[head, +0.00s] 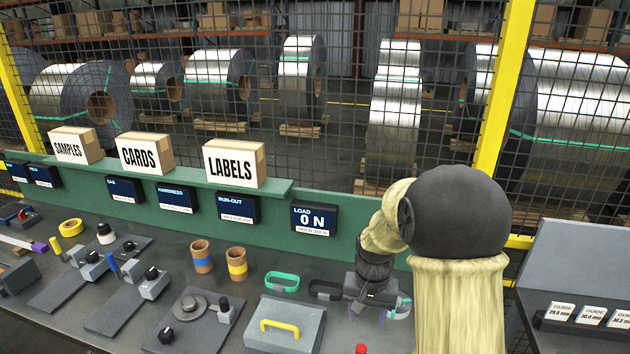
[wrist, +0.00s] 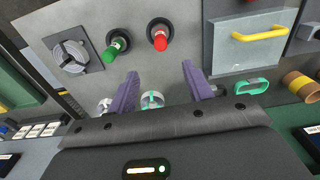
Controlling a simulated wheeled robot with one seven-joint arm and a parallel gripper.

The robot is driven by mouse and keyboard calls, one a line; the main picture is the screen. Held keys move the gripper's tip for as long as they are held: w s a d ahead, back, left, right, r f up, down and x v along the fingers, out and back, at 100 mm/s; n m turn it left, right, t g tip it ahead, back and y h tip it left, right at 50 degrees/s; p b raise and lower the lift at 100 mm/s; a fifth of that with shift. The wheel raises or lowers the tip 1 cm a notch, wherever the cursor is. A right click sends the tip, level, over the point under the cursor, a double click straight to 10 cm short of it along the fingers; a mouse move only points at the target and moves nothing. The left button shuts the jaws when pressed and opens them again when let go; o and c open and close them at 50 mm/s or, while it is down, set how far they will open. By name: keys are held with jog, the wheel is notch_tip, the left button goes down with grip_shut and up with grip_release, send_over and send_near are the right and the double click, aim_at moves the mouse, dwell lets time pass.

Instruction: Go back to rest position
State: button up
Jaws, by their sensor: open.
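My arm comes down at the right of the head view to my gripper (head: 368,314), which is over the bench (head: 245,282). In the wrist view my gripper (wrist: 160,80) has its two purple fingers spread wide apart, with nothing held between them. A grey and teal band (wrist: 152,100) shows beyond and between the fingers, seemingly on the bench; I cannot tell the exact gap to it. A green band (head: 282,281) and a dark band (head: 325,290) lie left of my gripper in the head view.
A grey lidded box with a yellow handle (head: 280,327) stands front left of my gripper. Green (wrist: 117,44) and red (wrist: 159,38) knobs stick up nearby. A green ledge with boxes (head: 234,163) and a mesh fence are behind.

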jog(key=s+r+n+t, duration=0.2)
jog(key=s+r+n, duration=0.1)
jog(key=s, duration=1.1)
jog(key=shift+r, duration=0.2)
jog(key=shift+c, duration=1.3)
jog(key=shift+w, duration=0.1)
jog(key=shift+c, duration=0.3)
jog(key=shift+w+a, duration=0.1)
jog(key=shift+w, duration=0.05)
